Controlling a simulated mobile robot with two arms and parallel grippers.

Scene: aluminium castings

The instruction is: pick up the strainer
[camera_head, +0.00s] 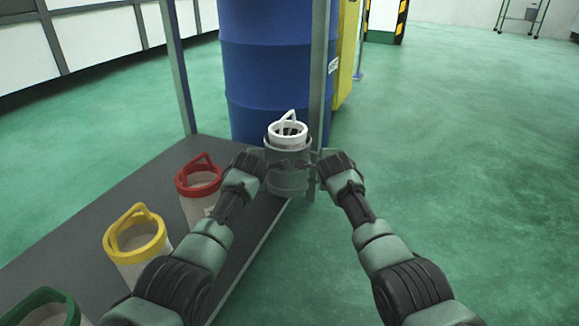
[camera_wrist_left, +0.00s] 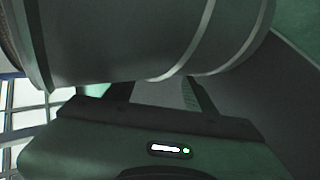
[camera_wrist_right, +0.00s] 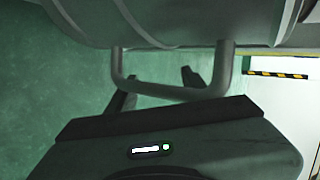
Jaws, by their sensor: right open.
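A grey cylinder (camera_head: 289,180) with side handles stands upright at the shelf's far right corner. A white ring-topped strainer (camera_head: 288,131) with a raised loop handle shows in its open top; its lower part is hidden. My left gripper (camera_head: 258,158) is at the cylinder's left side, its fingers apart just below the curved wall in the left wrist view (camera_wrist_left: 163,92). My right gripper (camera_head: 322,158) is open at the cylinder's right side. In the right wrist view, its fingers (camera_wrist_right: 158,88) are apart near the U-shaped side handle (camera_wrist_right: 165,90); I cannot tell whether they straddle it.
On the dark shelf (camera_head: 90,240) stand red-topped (camera_head: 199,180), yellow-topped (camera_head: 136,240) and green-topped (camera_head: 45,310) containers in a row at left. Shelf posts (camera_head: 319,90) and a blue drum (camera_head: 265,60) are close behind the cylinder. Green floor at right is clear.

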